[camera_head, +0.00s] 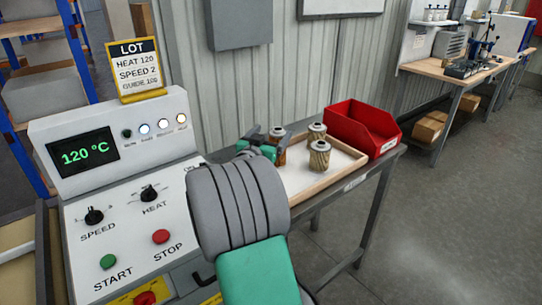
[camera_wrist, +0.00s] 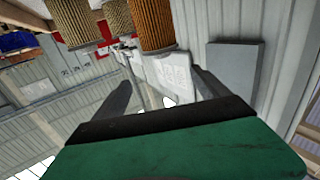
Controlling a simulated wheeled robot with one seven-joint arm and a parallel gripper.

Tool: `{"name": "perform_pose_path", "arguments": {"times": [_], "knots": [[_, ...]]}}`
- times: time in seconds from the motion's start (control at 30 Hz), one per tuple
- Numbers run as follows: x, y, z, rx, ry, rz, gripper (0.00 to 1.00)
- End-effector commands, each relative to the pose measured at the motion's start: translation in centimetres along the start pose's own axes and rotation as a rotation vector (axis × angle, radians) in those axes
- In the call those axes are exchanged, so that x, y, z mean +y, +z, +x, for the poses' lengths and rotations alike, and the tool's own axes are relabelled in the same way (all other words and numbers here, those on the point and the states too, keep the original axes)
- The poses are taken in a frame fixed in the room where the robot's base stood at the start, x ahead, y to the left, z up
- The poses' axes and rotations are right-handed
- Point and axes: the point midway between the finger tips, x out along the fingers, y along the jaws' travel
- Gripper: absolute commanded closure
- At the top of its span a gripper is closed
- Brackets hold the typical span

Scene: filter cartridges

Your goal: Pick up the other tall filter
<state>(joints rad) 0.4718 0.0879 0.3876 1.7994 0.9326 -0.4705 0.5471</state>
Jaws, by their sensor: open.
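Three cylindrical pleated filters with pale caps stand in the wooden tray. The orange-brown filter (camera_head: 281,157) is at the left, partly hidden by my gripper (camera_head: 267,141). A tan filter (camera_head: 317,132) stands at the back and another tan filter (camera_head: 320,156) nearer the front. In the tilted wrist view, the orange filter (camera_wrist: 152,24) is nearest, with tan filters (camera_wrist: 76,22) and (camera_wrist: 118,20) beside it. My gripper (camera_wrist: 162,78) is open, with nothing visible held between its fingers. Whether a finger touches the orange filter I cannot tell.
The tray (camera_head: 325,182) lies on a metal-legged table, with a red bin (camera_head: 365,125) at its back right. A control panel (camera_head: 120,205) with knobs and buttons stands left. A grey wall box (camera_head: 238,25) hangs behind. Floor at the right is clear.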

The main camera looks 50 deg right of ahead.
Motion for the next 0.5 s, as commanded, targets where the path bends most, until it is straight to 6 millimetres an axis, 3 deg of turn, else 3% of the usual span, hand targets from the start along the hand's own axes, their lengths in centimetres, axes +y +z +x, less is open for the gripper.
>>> {"name": "perform_pose_path", "arguments": {"times": [0.03,0.17,0.27,0.5], "knots": [[0.0,1.5,0.0,-0.001,0.000,0.000,0.15],[-0.1,2.6,-0.1,-0.001,-0.002,0.000,0.15],[-0.1,2.7,0.2,-0.001,-0.001,0.000,0.15],[0.1,2.7,3.4,-0.003,0.002,0.000,0.15]]}}
